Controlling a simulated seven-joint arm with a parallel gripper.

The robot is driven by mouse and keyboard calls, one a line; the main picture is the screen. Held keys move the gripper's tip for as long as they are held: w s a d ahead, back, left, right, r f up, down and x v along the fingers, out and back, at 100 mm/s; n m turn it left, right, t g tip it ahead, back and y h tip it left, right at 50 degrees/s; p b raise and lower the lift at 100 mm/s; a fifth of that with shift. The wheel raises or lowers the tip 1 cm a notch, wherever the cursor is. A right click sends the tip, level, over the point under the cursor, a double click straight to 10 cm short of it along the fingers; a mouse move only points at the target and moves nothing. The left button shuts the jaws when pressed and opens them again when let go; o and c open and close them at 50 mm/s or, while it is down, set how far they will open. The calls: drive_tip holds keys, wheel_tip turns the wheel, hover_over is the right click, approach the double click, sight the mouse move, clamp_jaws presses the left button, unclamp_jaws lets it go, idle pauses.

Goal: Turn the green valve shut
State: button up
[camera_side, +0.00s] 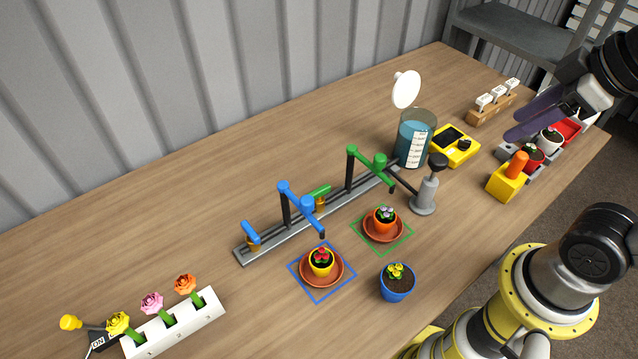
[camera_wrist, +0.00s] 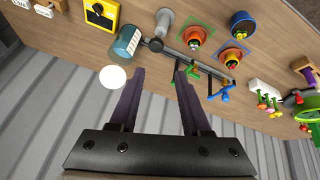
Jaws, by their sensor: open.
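The green valve (camera_side: 319,192) has a green lever on a brass body, on the grey rail (camera_side: 345,203) in the middle of the table. Its lever lies roughly along the rail. The blue valve (camera_side: 252,233) is at the rail's near-left end, with its lever across the rail. A green spout (camera_side: 368,164) and a blue spout (camera_side: 300,202) rise from the rail. My gripper (camera_side: 513,125), with purple fingers, is open and empty, high at the right, well away from the green valve. Its parted fingers also show in the wrist view (camera_wrist: 159,74).
A pot on a saucer (camera_side: 383,228) sits in the green square; another (camera_side: 321,270) sits in the blue square. A blue pot (camera_side: 397,281), grey pump (camera_side: 425,192) and water tank (camera_side: 412,145) stand nearby. A flower rack (camera_side: 180,322) is front left. The table behind the rail is clear.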

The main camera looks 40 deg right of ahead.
drive_tip(key=w+a+r+n+g, duration=0.1)
drive_tip(key=w+a+r+n, duration=0.25)
drive_tip(key=w+n, duration=0.4)
drive_tip(key=n+g, duration=0.5)
drive_tip(key=n, duration=0.1)
hover_over(319, 190)
wheel_tip(319, 190, down, 13)
wheel_tip(319, 190, down, 14)
drive_tip(key=shift+r, duration=0.2)
clamp_jaws()
